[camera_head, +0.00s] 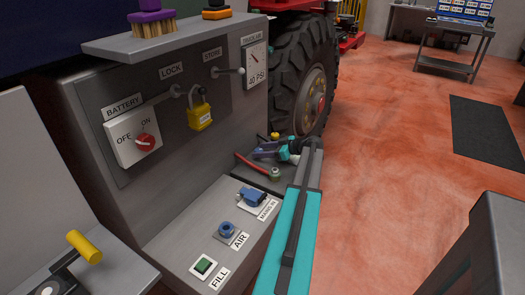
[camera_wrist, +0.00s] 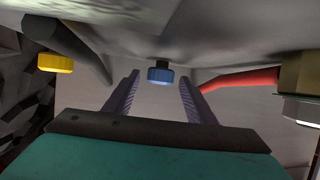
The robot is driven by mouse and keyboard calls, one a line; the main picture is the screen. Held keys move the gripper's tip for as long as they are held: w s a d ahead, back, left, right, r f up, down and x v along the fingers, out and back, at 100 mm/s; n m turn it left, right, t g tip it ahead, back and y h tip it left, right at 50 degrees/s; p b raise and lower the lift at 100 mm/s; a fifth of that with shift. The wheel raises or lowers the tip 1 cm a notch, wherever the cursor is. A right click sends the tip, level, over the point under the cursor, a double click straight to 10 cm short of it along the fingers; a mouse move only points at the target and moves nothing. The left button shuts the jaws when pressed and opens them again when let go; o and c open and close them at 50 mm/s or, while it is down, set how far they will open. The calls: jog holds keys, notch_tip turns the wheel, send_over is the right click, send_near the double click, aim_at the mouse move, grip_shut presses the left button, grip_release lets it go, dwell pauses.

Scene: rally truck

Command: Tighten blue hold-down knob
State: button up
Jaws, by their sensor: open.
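The blue hold-down knob (camera_wrist: 160,73) shows in the middle of the wrist view, with a ribbed rim and a dark stem against a grey surface. My gripper (camera_wrist: 158,79) is open, with one finger on each side of the knob in this view and a visible gap to both. I cannot tell how far the fingertips are from the knob in depth. In the head view my gripper (camera_head: 257,153) is low beside the grey cabinet, near the truck's wheel. I cannot make out the blue knob there.
A yellow knob (camera_wrist: 55,62) and dark cable are at left in the wrist view; a red cable (camera_wrist: 240,80) and brass fitting (camera_wrist: 302,74) are at right. The cabinet holds a battery switch (camera_head: 133,137) and yellow padlock (camera_head: 200,112). Open floor (camera_head: 390,150) lies right.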

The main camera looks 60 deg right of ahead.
jog(key=c, duration=1)
jog(key=shift+c, duration=0.2)
jog(key=shift+a+f+m+h+b, duration=0.2)
jog(key=shift+m+h+b, duration=0.4)
jog(key=shift+b, duration=0.55)
